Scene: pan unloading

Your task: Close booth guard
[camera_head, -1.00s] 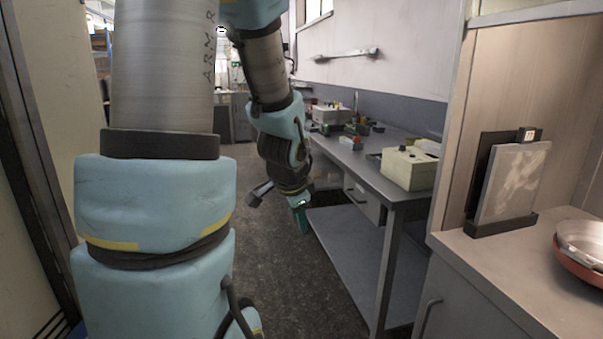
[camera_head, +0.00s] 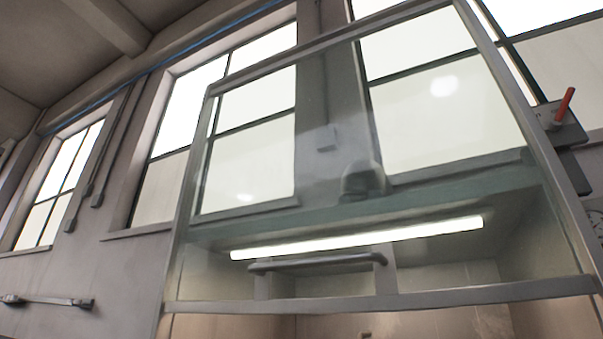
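The booth guard is a clear panel in a grey metal frame (camera_head: 400,300). It fills the middle and right of the head view, seen from below. Its bottom rail runs across the lower part of the view, and the booth's pale interior (camera_head: 420,324) shows beneath that rail, so the guard looks raised. A dark horizontal bar handle (camera_head: 318,262) sits just above the bottom rail; I cannot tell whether it is fixed to the guard or lies behind it. My gripper is not in view.
A lit tube (camera_head: 360,238) shows through the panel, under the booth's hood. A grey box with a red lever (camera_head: 565,105) is at the right of the frame. Windows and a wall with a rail (camera_head: 48,301) lie left. Floor and counter are out of view.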

